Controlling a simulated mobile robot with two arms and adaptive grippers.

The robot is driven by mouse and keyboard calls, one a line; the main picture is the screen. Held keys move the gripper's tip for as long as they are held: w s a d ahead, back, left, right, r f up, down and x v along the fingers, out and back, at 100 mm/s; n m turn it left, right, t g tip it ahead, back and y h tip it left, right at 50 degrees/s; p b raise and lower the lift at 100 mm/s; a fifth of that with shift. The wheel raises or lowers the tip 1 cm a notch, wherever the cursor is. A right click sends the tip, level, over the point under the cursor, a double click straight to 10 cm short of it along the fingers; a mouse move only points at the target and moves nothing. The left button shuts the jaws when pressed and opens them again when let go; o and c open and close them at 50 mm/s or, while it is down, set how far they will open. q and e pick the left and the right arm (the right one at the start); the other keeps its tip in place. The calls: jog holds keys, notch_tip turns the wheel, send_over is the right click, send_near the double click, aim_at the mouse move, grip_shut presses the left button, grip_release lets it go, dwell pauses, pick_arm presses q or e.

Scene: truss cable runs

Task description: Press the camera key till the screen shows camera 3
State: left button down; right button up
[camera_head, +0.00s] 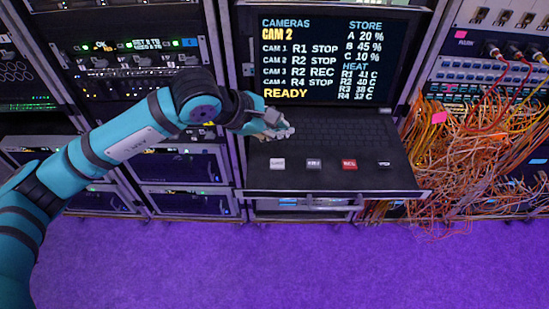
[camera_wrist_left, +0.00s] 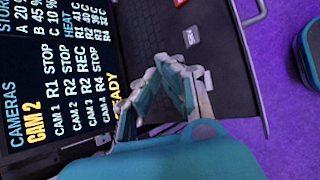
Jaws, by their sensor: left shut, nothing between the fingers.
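The screen (camera_head: 325,60) reads CAM 2 in yellow at its top left and READY at its bottom; it also shows sideways in the left wrist view (camera_wrist_left: 60,75). Below it, the black drawer carries a white key (camera_head: 277,163), a grey key (camera_head: 314,164), a red key (camera_head: 349,164) and a dark key (camera_head: 383,163). Their labels are too small to read surely. My left gripper (camera_head: 287,133) is shut and empty, over the left part of the keyboard, behind the white key in the picture. In the left wrist view its fingers (camera_wrist_left: 172,66) partly cover the drawer. My right gripper is not in view.
The drawer's front edge (camera_head: 335,193) juts out over the purple floor (camera_head: 260,265). A rack with a tangle of orange cables (camera_head: 470,150) stands close on the right. Racks with lit equipment (camera_head: 130,60) stand on the left, behind my left arm.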

pick_arm(q)
jog(key=b, duration=0.1)
send_over(279, 165)
notch_tip(279, 165, down, 7)
jog(key=shift+r, duration=0.2)
jog(key=shift+f+b, duration=0.75)
jog(key=shift+b, duration=0.3)
jog(key=shift+f+b, duration=0.5)
jog(key=shift+b, duration=0.1)
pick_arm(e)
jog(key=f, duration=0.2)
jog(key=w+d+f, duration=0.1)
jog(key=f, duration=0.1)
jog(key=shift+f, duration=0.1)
pick_arm(q)
jog(key=shift+r, duration=0.1)
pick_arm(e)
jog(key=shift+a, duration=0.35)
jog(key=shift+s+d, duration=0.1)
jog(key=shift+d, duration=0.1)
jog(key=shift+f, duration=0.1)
